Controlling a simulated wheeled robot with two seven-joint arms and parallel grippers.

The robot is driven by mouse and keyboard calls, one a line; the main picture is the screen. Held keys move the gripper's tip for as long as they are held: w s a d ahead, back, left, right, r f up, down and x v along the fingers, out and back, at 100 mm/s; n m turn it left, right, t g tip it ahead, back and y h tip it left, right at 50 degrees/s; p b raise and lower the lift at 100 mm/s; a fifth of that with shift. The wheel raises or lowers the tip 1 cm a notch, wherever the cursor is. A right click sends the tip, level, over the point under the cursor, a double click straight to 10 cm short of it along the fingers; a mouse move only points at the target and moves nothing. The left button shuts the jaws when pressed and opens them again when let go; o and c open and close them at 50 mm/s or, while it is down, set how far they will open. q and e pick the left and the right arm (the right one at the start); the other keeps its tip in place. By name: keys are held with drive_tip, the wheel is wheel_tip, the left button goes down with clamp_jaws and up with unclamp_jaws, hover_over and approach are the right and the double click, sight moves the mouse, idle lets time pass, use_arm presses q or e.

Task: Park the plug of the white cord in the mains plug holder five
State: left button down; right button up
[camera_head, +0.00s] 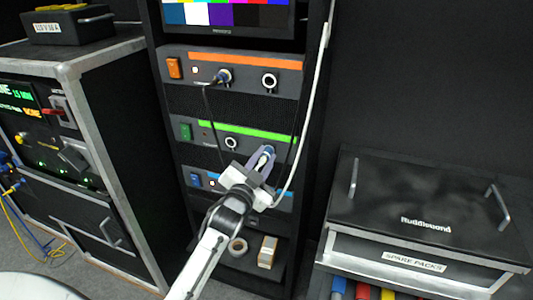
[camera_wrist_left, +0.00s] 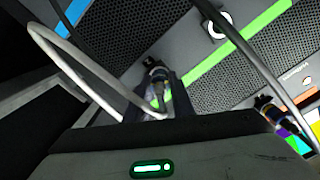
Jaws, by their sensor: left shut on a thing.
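The white cord (camera_head: 318,85) runs down the right side of the rack and curves in at my left gripper (camera_head: 263,160). The left gripper is shut on the cord's plug (camera_head: 268,151) at the right end of the green-striped unit (camera_head: 237,134). In the left wrist view the plug (camera_wrist_left: 158,76), with a blue collar, sits between the fingers, and the pale cord (camera_wrist_left: 68,50) loops to the left. I cannot tell whether the plug is seated in the socket or just in front of it. I cannot make out mains plug holder five. My right gripper is not in view.
Above, an orange-striped unit (camera_head: 232,72) has a black-corded plug (camera_head: 223,76) in its left socket and an empty-looking right one. A blue-striped unit (camera_head: 210,181) is partly behind my arm.

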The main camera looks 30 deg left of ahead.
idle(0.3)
use_arm(q)
drive_tip(key=shift+p+v, duration=0.4)
drive_tip(key=shift+v, duration=1.9)
